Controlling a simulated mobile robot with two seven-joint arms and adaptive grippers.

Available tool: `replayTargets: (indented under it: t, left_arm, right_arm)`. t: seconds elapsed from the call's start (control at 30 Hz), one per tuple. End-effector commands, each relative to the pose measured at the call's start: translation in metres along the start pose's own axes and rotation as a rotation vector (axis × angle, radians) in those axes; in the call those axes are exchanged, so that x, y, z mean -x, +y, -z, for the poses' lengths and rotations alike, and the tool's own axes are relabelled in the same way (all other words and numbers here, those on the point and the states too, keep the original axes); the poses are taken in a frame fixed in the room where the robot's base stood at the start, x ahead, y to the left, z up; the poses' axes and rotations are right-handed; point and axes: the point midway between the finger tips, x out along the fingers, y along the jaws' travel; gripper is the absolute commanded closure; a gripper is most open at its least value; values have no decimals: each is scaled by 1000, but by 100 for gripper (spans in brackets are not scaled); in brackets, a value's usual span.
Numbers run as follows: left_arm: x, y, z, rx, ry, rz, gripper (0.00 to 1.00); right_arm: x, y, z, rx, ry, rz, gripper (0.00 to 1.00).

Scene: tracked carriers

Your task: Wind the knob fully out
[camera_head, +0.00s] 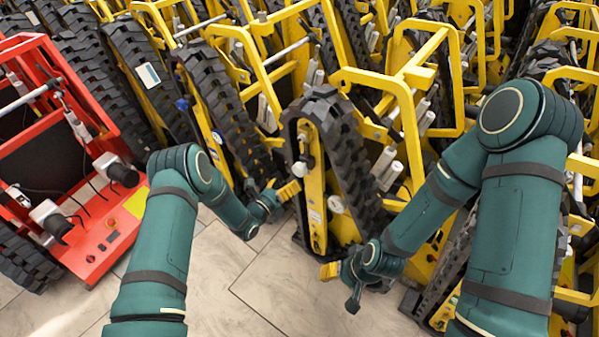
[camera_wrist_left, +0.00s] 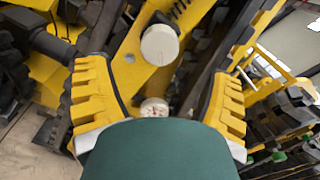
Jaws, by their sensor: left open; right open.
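A yellow tracked carrier (camera_head: 314,190) stands upright in front of me, with pale round knobs on its side plate. One white knob (camera_head: 300,168) is close to my left gripper (camera_head: 286,190); another pale knob (camera_head: 336,204) sits further right. In the left wrist view, a white round knob (camera_wrist_left: 160,45) lies ahead of the spread yellow fingers of my left gripper (camera_wrist_left: 160,78). A smaller round pale part (camera_wrist_left: 154,107) shows lower between the fingers; I cannot tell whether they touch it. My right gripper (camera_head: 331,271) is open and empty, low in front of the carrier.
Several more yellow carriers with black tracks (camera_head: 215,90) stand closely packed behind and to the right. A red machine (camera_head: 70,190) with levers and cables stands at the left. Pale floor tiles (camera_head: 250,285) are clear in front, between my arms.

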Motion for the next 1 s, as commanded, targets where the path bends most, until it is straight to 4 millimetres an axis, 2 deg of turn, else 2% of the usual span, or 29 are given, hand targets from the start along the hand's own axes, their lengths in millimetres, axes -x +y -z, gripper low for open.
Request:
replayTargets:
  t: [0.2,0.4,0.57,0.83,0.97,1.0]
  left_arm:
    - [-41,0,2,0,-1,2,19]
    - [-64,0,1,1,-1,0,19]
    - [-72,0,1,1,0,-1,19]
    - [-72,0,0,2,0,-1,19]
    - [-72,0,0,2,1,-1,64]
    - [-72,0,0,2,1,-1,78]
  right_arm:
    - [-10,4,1,1,4,0,42]
    - [-14,5,1,1,7,0,42]
    - [-15,6,2,1,8,0,42]
    - [-15,5,2,1,8,0,42]
    - [-15,5,2,1,8,0,42]
    - [-15,5,2,1,8,0,42]
